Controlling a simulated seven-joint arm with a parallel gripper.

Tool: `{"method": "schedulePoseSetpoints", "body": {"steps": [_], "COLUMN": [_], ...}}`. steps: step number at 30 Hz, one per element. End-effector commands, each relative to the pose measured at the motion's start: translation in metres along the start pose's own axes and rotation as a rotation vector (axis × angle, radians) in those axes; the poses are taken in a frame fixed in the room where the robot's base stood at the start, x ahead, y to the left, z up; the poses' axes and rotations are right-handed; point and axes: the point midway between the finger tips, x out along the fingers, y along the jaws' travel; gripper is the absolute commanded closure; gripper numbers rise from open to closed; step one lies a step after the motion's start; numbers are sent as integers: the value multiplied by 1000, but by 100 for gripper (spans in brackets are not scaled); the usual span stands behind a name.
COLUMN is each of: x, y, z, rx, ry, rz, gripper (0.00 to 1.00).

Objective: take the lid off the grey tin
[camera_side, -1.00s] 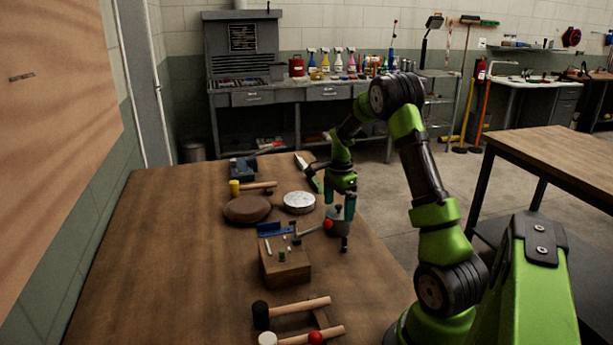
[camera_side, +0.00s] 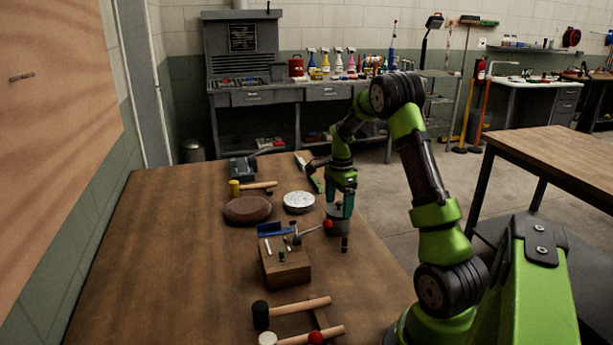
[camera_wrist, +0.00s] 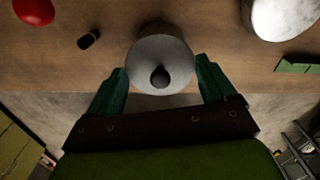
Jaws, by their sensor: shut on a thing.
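The grey tin (camera_side: 338,226) stands upright near the right edge of the wooden table. In the wrist view its round grey lid (camera_wrist: 147,58) has a dark knob (camera_wrist: 160,77) in the middle. My gripper (camera_wrist: 161,68) is over the tin, its teal fingers on either side of the lid, shut on it. In the side view my gripper (camera_side: 341,210) covers the upper part of the tin. The lid appears seated on the tin; the seam between them cannot be made out.
A wooden block (camera_side: 286,265) with small parts and a red ball (camera_side: 328,224) are close to the tin's left.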

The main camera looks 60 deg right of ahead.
Motion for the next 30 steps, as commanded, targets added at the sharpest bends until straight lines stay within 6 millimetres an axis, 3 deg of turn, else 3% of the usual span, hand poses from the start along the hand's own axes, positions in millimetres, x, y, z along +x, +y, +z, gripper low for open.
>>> {"method": "schedulePoseSetpoints", "body": {"steps": [5, 21, 30], "x": [-27, -37, -31], "y": [-1, 125, 158], "z": [1, 26, 28], "rx": [0, 0, 9], "ry": [0, -2, 0], "rz": [-6, -2, 2], "gripper": [44, 44, 44]}}
